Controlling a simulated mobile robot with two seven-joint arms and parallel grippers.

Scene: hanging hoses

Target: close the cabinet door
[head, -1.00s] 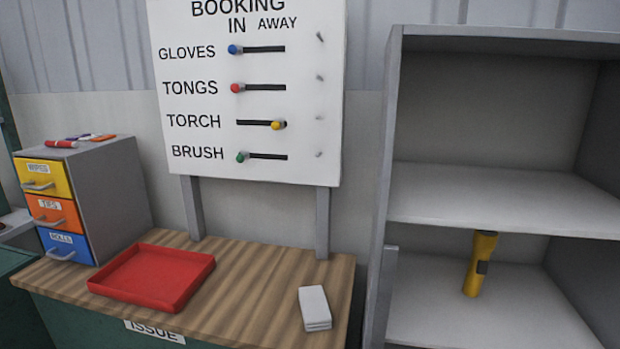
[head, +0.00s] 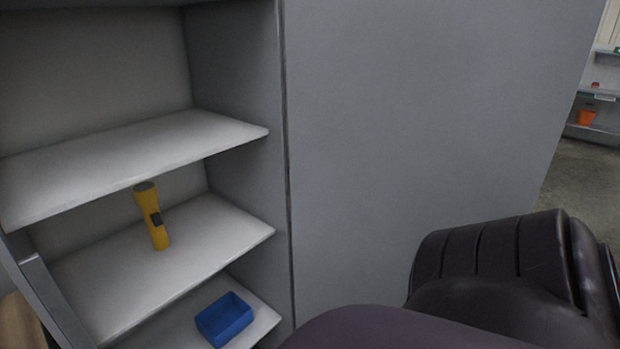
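The grey cabinet (head: 236,75) stands open at the left of the head view. Its door (head: 420,130) is the large flat grey panel to the right of the opening, swung wide open and meeting the cabinet's right edge. A yellow torch (head: 155,222) stands on the middle visible shelf, leaning slightly. A blue bin (head: 225,319) sits on the shelf below. Dark links of my own arm cover the lower right and hide the door's lower part. Neither gripper shows. No handle is visible on the panel.
To the right, past the door's outer edge, lies open grey floor (head: 578,185). An orange bin (head: 586,117) sits on a far shelf there. A bit of wooden worktop (head: 18,325) shows at the lower left.

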